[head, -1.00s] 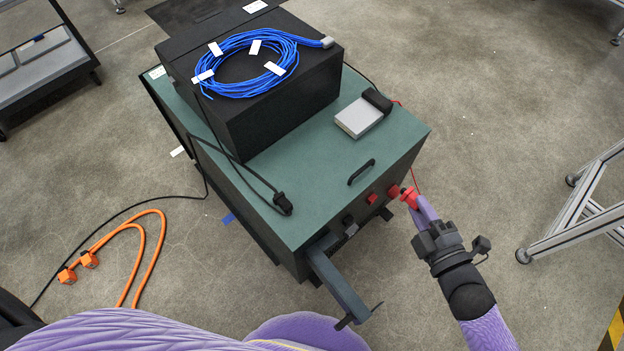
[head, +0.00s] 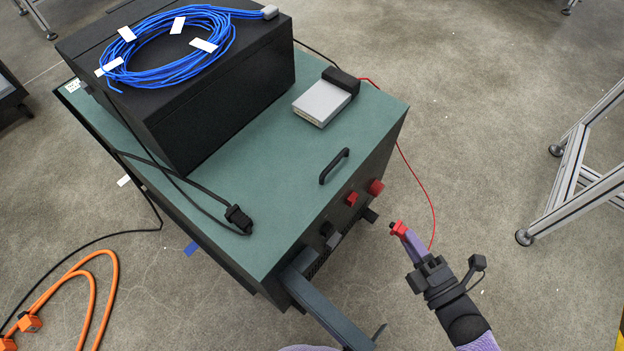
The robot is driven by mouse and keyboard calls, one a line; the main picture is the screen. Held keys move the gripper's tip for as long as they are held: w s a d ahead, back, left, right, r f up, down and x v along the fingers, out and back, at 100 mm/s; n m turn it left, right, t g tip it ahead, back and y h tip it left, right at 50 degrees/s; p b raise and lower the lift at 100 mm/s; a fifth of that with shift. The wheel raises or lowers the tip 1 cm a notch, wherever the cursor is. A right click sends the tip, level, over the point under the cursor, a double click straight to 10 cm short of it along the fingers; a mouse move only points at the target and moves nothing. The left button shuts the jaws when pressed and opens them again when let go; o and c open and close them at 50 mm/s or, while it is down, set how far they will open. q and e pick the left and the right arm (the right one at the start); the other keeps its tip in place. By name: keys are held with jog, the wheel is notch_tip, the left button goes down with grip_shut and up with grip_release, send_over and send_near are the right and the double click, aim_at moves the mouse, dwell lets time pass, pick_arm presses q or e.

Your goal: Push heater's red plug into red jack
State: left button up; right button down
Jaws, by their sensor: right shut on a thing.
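My right gripper (head: 403,238) is shut on the red plug (head: 398,228), which sticks out past its fingertips with a dark end. The plug is in the air, clearly apart from the cabinet's front. A thin red wire (head: 427,190) runs from the black end of the grey box on the cabinet top down to the gripper. Two red fittings show on the front panel, a rounder one (head: 376,187) at right and a smaller one (head: 352,199) beside it. I cannot tell which is the red jack. My left gripper is out of view.
The green-topped cabinet (head: 290,215) carries a black box (head: 235,95) with coiled blue cable (head: 165,75), a grey box (head: 322,103) and a black plug (head: 238,219). A dark bar (head: 330,305) juts from its front. An aluminium frame (head: 575,190) stands right; floor between is clear.

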jog(key=w+a, duration=0.3)
jog(key=a, duration=0.2)
jog(key=shift+w+f, duration=0.15)
dwell(0.7)
jog(key=shift+w+a, duration=0.3)
jog(key=shift+a, duration=0.2)
jog(key=shift+w+a, duration=0.1)
jog(key=shift+w+a, duration=0.2)
jog(key=shift+a, duration=0.1)
jog(key=shift+w+a, duration=0.25)
jog(key=shift+a, duration=0.1)
dwell(0.8)
jog(key=shift+c, duration=2.2)
grip_release()
jog(key=shift+s, duration=0.1)
